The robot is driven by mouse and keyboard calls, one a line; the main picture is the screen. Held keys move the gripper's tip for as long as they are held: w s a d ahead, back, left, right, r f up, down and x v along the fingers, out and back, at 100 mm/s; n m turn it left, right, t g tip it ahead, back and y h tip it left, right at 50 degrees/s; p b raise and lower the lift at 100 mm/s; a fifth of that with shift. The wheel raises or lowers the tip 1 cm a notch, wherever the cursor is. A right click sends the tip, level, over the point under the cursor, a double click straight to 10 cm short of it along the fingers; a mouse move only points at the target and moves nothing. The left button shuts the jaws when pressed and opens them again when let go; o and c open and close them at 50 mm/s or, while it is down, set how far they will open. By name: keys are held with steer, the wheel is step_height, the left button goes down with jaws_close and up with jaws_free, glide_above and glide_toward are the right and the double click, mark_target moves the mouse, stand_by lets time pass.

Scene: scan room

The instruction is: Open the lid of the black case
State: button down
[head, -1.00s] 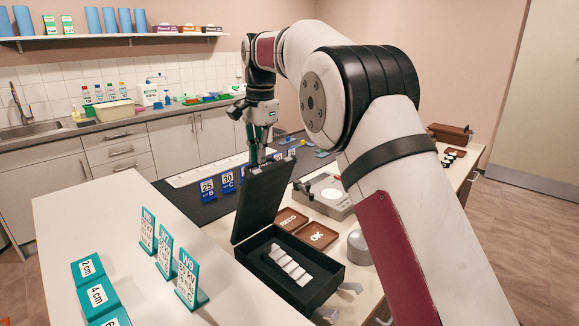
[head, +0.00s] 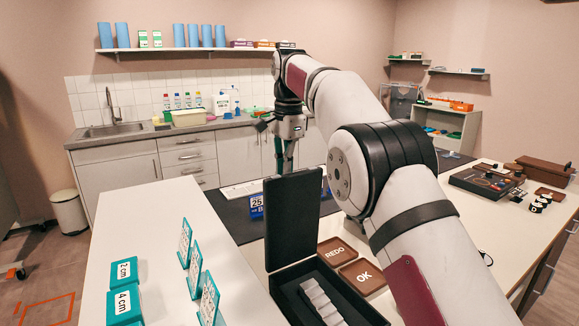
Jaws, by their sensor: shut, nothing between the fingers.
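The black case (head: 372,311) stands on the white table at the lower middle of the head view. Its lid (head: 291,222) is up, close to upright. Several white pieces (head: 318,299) lie in a row inside the case. My gripper (head: 281,168) is just behind the lid's top edge, pointing down, with its fingertips partly hidden by the lid. It is shut and holds nothing. I cannot tell whether it touches the lid.
Brown trays marked REDO (head: 334,247) and OK (head: 364,275) lie right of the case. Teal-framed cards (head: 195,269) and teal blocks (head: 123,303) stand on the left white counter. My arm covers the right middle.

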step_height(320, 180, down, 2)
steer(key=shift+s+f+g, duration=0.15)
steer(key=shift+f+g, duration=0.05)
steer(key=shift+g, duration=0.1)
steer(key=c, duration=1.7)
jaws_free()
steer(key=shift+f, duration=0.1)
steer(key=shift+r, duration=0.25)
steer(key=shift+d, duration=0.1)
